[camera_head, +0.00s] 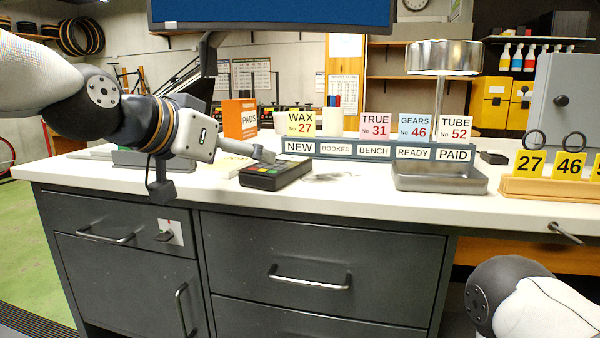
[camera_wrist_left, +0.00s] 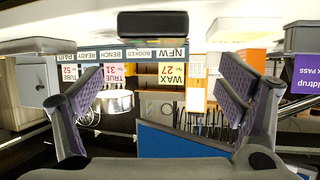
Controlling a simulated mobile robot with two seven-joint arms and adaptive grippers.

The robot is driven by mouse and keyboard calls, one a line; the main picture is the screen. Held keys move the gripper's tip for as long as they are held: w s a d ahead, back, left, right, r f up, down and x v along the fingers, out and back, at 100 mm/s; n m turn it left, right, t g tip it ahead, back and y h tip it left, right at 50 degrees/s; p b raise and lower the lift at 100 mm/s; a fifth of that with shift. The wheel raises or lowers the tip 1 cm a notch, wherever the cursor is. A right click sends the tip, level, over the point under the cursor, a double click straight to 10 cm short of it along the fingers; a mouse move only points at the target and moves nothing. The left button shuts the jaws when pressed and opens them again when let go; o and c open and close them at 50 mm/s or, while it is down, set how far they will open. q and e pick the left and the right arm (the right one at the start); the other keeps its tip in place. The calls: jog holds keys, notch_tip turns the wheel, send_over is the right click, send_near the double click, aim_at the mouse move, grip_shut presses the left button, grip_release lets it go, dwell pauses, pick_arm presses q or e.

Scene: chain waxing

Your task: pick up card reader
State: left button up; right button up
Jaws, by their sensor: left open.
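The card reader (camera_head: 275,175) is a dark, low box with a keypad with coloured keys, lying on the white counter (camera_head: 340,198). My left gripper (camera_head: 262,154) is just above its far left side, with its fingers pointing right. In the left wrist view, which is upside down, my left gripper (camera_wrist_left: 162,85) has its two purple-padded fingers spread wide with nothing between them. A dark block, seemingly the card reader (camera_wrist_left: 166,25), shows near the top, beyond the fingertips. I cannot tell whether a finger touches it. My right gripper is out of view; only part of that arm shows.
Behind the reader stands a rack (camera_head: 350,150) with job cards. A lamp (camera_head: 440,95) stands over a metal tray (camera_head: 438,180) to the right. A wooden block with number tags (camera_head: 545,188) is at far right. An orange box (camera_head: 240,118) stands behind my left arm.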

aim_at(277, 164)
pick_arm(q)
jog(key=x, duration=0.5)
jog(key=b+x, duration=0.1)
jog(key=x, duration=0.4)
jog(key=shift+s+d+f, duration=0.15)
jog(key=shift+s+d, duration=0.05)
jog(key=shift+d, duration=0.1)
jog(key=shift+w+d, duration=0.2)
jog(key=shift+w, duration=0.05)
jog(key=shift+a, duration=0.1)
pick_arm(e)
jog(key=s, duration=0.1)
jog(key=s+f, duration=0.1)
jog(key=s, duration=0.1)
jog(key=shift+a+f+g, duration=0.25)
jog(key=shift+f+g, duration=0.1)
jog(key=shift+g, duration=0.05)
pick_arm(q)
jog(key=c, duration=1.4)
